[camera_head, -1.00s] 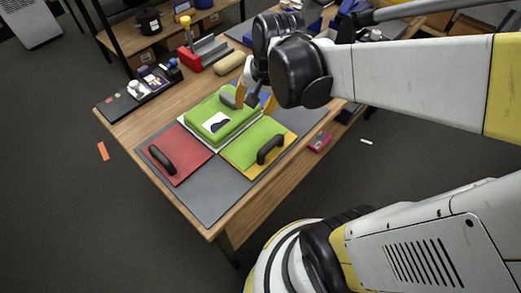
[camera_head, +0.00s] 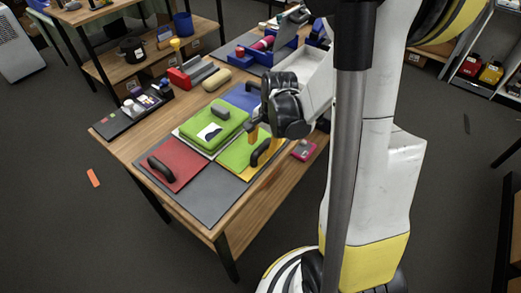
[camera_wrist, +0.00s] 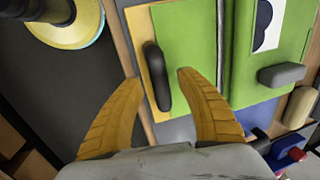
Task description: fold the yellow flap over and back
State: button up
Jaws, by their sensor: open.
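The yellow flap (camera_head: 247,178) lies flat at the right of the grey mat, with a green sheet (camera_head: 235,152) covering most of it. Its yellow edge also shows in the wrist view (camera_wrist: 136,24). A black bar handle (camera_head: 260,154) stands on this flap. My gripper (camera_head: 265,141) is open above the flap, close to the handle. In the wrist view my gripper (camera_wrist: 159,76) has its two yellow fingers on either side of the handle (camera_wrist: 157,77). Whether they touch it I cannot tell.
A red flap (camera_head: 178,163) with a black handle lies left, and a raised green block (camera_head: 212,127) with a grey handle lies behind. A blue panel (camera_head: 243,97) is at the back. The grey mat's front (camera_head: 209,195) is bare. A pink device (camera_head: 303,150) lies at the table's right edge.

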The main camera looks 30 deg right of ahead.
jog(key=shift+w+a+f, duration=0.1)
jog(key=shift+f, duration=0.65)
grip_shut()
